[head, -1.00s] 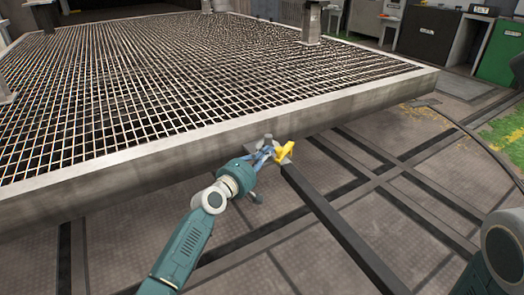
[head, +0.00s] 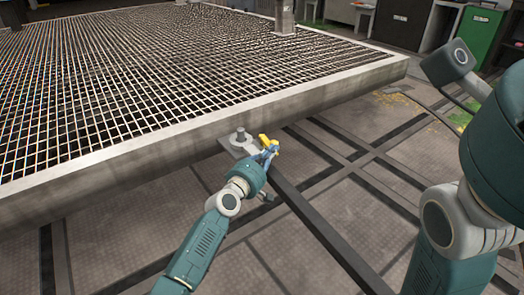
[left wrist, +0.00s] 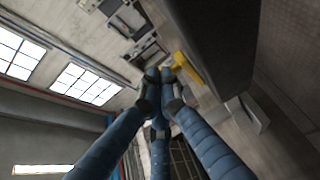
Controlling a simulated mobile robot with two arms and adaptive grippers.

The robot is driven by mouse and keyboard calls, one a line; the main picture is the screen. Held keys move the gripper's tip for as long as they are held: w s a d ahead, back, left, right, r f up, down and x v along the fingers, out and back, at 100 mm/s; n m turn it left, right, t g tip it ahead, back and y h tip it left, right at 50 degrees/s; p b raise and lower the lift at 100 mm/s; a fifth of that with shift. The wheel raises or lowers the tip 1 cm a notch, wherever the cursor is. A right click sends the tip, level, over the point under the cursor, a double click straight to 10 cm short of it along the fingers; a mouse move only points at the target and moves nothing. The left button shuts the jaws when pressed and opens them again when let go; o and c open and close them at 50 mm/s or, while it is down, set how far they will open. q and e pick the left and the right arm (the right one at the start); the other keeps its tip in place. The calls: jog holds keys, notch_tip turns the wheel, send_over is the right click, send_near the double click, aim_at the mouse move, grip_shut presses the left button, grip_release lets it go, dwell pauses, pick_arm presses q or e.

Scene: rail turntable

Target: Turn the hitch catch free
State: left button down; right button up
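The yellow hitch catch (head: 264,139) sits at the hitch beside the platform's near edge, above the end of a dark bar. In the left wrist view the catch (left wrist: 188,72) is a yellow bar right beside my fingertips, partly behind them. My left gripper (head: 271,149) is at the catch. In the wrist view its blue fingers (left wrist: 162,74) come together at the tips, with the catch along their right side. They seem to touch it; the exact contact is hidden. My right arm shows at the right of the head view, its gripper not visible.
A grey hitch plate with an upright pin (head: 240,136) juts from the platform edge. The dark bar (head: 320,228) runs along the floor toward the lower right. The grated platform (head: 200,132) fills the upper left. Dark rails cross the floor.

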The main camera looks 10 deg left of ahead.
pick_arm(q)
jog(key=shift+w+d, duration=0.2)
jog(key=shift+d, duration=0.25)
jog(key=shift+w+d, duration=0.2)
jog(key=shift+d, duration=0.25)
